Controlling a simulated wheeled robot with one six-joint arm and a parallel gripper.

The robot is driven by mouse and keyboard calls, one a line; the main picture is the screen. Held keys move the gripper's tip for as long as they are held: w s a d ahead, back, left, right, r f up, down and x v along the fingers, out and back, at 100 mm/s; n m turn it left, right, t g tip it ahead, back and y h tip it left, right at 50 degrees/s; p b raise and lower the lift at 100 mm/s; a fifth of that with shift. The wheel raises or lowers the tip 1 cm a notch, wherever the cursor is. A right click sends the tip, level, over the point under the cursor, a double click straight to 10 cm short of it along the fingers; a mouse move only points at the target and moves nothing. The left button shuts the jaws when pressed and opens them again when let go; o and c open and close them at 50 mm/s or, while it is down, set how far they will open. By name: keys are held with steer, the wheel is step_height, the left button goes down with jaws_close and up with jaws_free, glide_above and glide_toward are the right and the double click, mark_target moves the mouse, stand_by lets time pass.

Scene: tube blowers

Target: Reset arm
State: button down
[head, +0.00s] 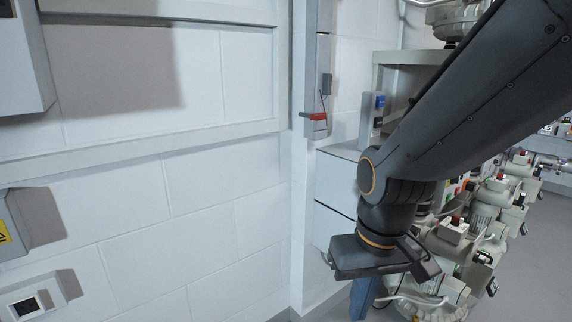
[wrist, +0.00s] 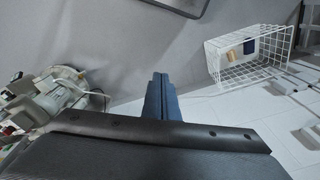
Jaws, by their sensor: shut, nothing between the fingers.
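My dark arm reaches down from the upper right in the head view. My gripper (head: 361,302), with blue fingers, points down near the bottom edge, in front of the pale wall corner. In the wrist view my gripper (wrist: 161,84) shows its blue fingers together, with nothing between them. The fingertips are over bare grey floor and touch nothing that I can see.
Cream blower machines (head: 468,240) stand close behind and right of my arm. A wall post carries a red lever (head: 313,116). Grey boxes hang on the left wall. A white wire basket (wrist: 249,58) holds small items. Open grey floor (wrist: 110,45) lies between.

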steer(key=s+a+r+n+g, duration=0.1)
steer(key=s+a+r, duration=0.15)
steer(key=s, duration=0.25)
steer(key=d+r+m+p, duration=0.2)
steer(key=d+r+p, duration=0.7)
steer(key=p, duration=0.9)
steer(key=shift+w+d+r+m+h, duration=0.15)
steer(key=shift+w+r+m+h, duration=0.2)
steer(key=shift+r, duration=0.25)
